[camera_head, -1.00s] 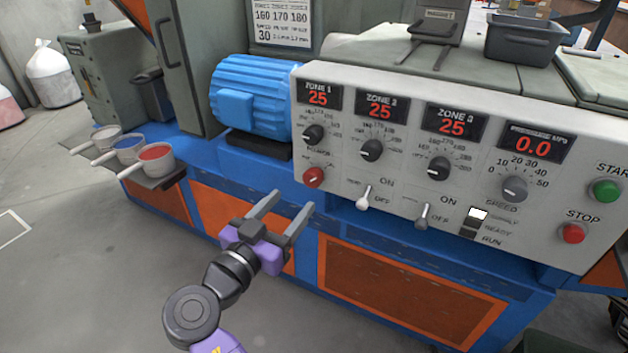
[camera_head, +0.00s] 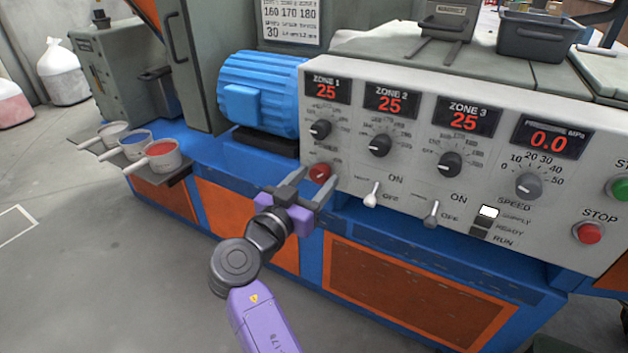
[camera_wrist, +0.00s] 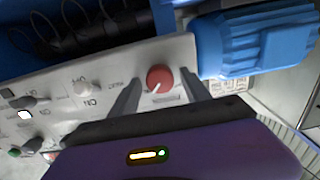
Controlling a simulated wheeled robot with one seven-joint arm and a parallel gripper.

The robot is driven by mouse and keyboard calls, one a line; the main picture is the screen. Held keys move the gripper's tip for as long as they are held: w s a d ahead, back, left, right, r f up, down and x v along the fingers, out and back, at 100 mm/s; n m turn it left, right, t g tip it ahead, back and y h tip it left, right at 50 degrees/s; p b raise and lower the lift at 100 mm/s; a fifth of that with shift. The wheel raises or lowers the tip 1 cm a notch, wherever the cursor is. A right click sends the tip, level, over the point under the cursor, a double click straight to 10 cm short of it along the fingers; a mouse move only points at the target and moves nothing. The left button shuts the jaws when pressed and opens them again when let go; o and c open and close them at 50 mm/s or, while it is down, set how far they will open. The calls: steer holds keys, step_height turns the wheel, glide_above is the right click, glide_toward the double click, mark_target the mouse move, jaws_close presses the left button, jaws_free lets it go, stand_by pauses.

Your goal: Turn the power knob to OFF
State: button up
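The red power knob (camera_head: 320,172) sits at the lower left of the grey control panel (camera_head: 450,195), under the zone 1 dial. It also shows in the wrist view (camera_wrist: 160,78), with a pale pointer line on its face. My gripper (camera_head: 304,180) is in front of the panel with its fingers apart. In the wrist view the fingers (camera_wrist: 160,95) stand on either side of the red knob, with clear gaps to it. Whether the fingertips touch the panel cannot be told. The lettering around the knob is too blurred to read.
A white toggle switch (camera_head: 371,195) and a grey toggle switch (camera_head: 431,214) stand right of the knob. Black zone dials (camera_head: 380,146) are above. A blue motor (camera_head: 258,95) is at the upper left. Scoops of pellets (camera_head: 163,154) are on a left shelf.

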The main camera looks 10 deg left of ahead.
jaws_close()
steer(key=shift+n, duration=0.3)
steer(key=n+p, duration=0.2)
steer(key=n, duration=0.2)
steer(key=shift+r, duration=0.1)
steer(key=n+p, duration=0.2)
steer(key=n, duration=0.2)
steer(key=shift+n+p, duration=0.3)
steer(key=shift+n, duration=0.1)
steer(key=n+p, duration=0.3)
steer(key=n, duration=0.2)
steer(key=shift+n+p, duration=1.15)
steer(key=shift+n, duration=0.55)
steer(key=shift+f, duration=0.2)
